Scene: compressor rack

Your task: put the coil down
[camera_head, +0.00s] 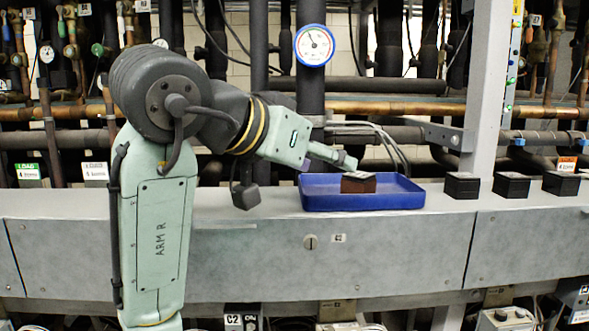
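A blue tray (412,199) sits on the grey ledge, right of my arm. A small dark brown block with a pale top, which looks like the coil (358,185), is in the tray and appears upright on its floor. My gripper (347,163) reaches in from the left, its tip just above the block's top. I cannot tell whether the gripper touches the block or whether its fingers are open or shut, as they are small and seen from the side.
Three black blocks stand in a row on the ledge right of the tray: a near one (462,186), a middle one (511,186) and a far-right one (561,184). A grey post (488,90) rises behind them. A round gauge (314,45) and pipes stand behind the tray.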

